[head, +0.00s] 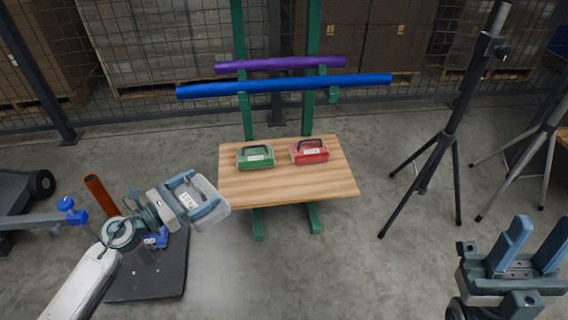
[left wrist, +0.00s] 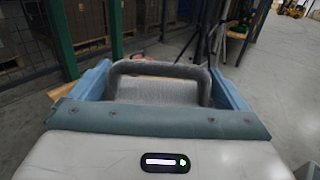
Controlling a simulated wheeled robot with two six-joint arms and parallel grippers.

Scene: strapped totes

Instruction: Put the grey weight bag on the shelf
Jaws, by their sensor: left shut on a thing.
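The grey weight bag (head: 213,187) is held between the fingers of my left gripper (head: 205,192), at the left edge of the wooden shelf (head: 290,187) in the head view. In the left wrist view the bag (left wrist: 158,91), with its arched handle, fills the space between the blue fingers (left wrist: 160,90). I cannot tell its height over the shelf. A green weight bag (head: 255,160) and a red one (head: 310,153) sit on the shelf's back half. My right gripper (head: 523,245) is open and empty at the lower right, far from the shelf.
A blue tube (head: 285,86) and a purple tube (head: 280,64) lie on the green rack's arms above the shelf. A black tripod (head: 446,135) stands to the right. An orange tube (head: 101,195) stands at the left. The shelf's front strip is bare.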

